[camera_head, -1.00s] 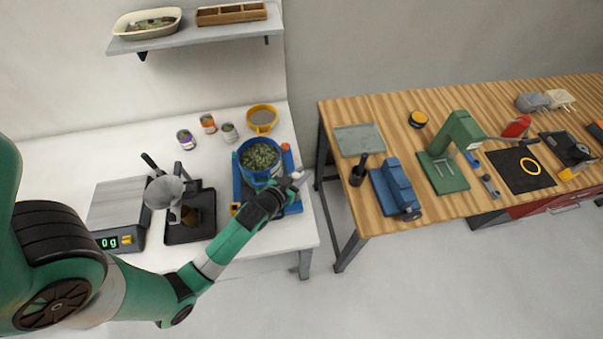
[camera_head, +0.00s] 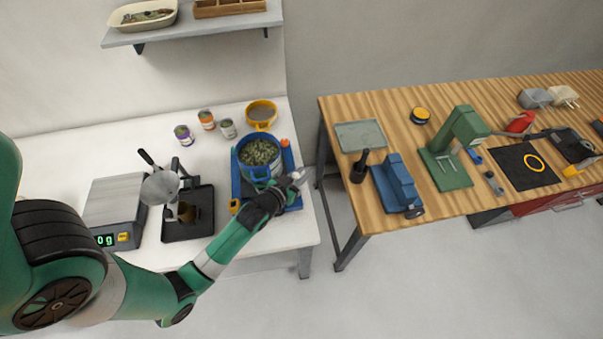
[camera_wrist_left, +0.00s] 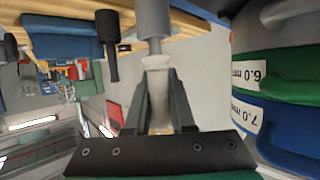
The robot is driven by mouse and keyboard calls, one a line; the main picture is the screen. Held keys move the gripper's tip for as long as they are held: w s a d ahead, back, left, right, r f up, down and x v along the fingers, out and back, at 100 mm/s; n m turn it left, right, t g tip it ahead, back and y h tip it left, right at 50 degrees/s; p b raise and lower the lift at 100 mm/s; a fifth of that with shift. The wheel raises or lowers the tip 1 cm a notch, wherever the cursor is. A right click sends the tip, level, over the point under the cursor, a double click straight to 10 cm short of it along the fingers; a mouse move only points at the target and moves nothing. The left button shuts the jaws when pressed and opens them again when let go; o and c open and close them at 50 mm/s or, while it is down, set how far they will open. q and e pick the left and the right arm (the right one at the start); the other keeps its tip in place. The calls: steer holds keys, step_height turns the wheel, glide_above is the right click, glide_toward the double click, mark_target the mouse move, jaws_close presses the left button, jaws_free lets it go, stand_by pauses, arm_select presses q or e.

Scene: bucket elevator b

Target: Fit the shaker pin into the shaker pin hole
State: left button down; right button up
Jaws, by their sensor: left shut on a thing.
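My left gripper (camera_wrist_left: 160,112) is shut on the shaker pin (camera_wrist_left: 156,70), a pale and grey stepped rod that points away from the jaws in the left wrist view. In the head view my left gripper (camera_head: 287,186) is at the front right corner of the blue shaker (camera_head: 291,160), with the light end of the pin (camera_head: 299,175) sticking out. A blue sieve (camera_head: 259,171) full of green material sits on the shaker. Green and blue sieve rims marked 6.0 mm and 7.0 mm show close at the right of the wrist view. I cannot make out the pin hole.
A scale (camera_head: 114,205), a black tray (camera_head: 188,228) with a funnel, small cans and a yellow sieve (camera_head: 261,112) stand on the white table. A gap separates it from the wooden bench (camera_head: 385,225), which holds a blue vise and green press.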

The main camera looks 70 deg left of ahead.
arm_select(q)
steer(key=shift+f+b, duration=0.4)
steer(key=shift+f, duration=0.2)
steer(key=c, duration=0.7)
jaws_free()
steer(key=shift+d, duration=0.1)
steer(key=shift+s+d+r, duration=0.15)
steer(key=shift+s+r, duration=0.1)
steer(key=shift+s, duration=0.1)
steer(key=p+v, duration=0.1)
steer(key=v, duration=0.9)
steer(key=shift+s+d+r, duration=0.1)
steer(key=shift+s+d, duration=0.1)
steer(key=shift+s, duration=0.05)
